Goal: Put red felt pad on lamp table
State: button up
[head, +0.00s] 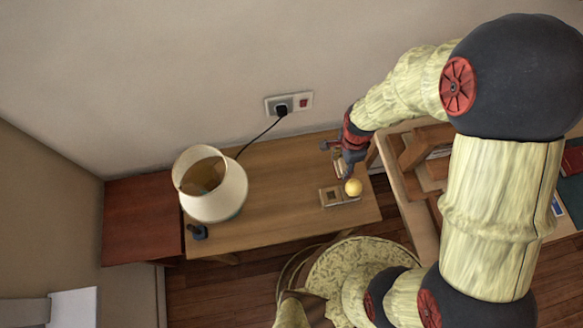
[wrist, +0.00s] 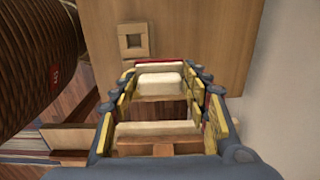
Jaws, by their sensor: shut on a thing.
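The lamp table (head: 285,190) is a long wooden top against the wall, with a cream-shaded lamp (head: 222,190) toward its left end. My gripper (head: 342,165) is over the table's right end, near the wall. In the wrist view my gripper (wrist: 160,75) has its fingers on either side of a thin red strip, which looks like the edge of the red felt pad (wrist: 160,63). The pad is at the fingertips, mostly hidden behind pale cross parts. I cannot tell whether it touches the table. In the head view I cannot make out the pad.
A square wooden piece with a recess (head: 330,197) lies on the table's right front, and shows in the wrist view (wrist: 135,41). A yellow ball (head: 353,187) is beside it. A small dark object (head: 198,232) stands near the lamp. A wooden rack (head: 420,150) is at right.

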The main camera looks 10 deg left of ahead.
jog(key=w+f+b, duration=0.1)
jog(key=w+f, duration=0.2)
jog(key=w, duration=0.1)
jog(key=w+f+b, duration=0.1)
jog(key=w+f, duration=0.2)
jog(key=w, duration=0.2)
jog(key=w+f+b, duration=0.1)
jog(key=w+f, duration=0.2)
jog(key=w, duration=0.1)
jog(key=shift+w+f, duration=0.2)
jog(key=shift+w, duration=0.05)
jog(key=shift+w+f, duration=0.35)
jog(key=shift+f, duration=0.1)
jog(key=shift+f+b, duration=0.45)
jog(key=shift+f, duration=0.95)
jog(key=shift+s, duration=0.1)
jog(key=shift+f, duration=0.2)
jog(key=o, duration=1.3)
jog(key=shift+r, duration=0.15)
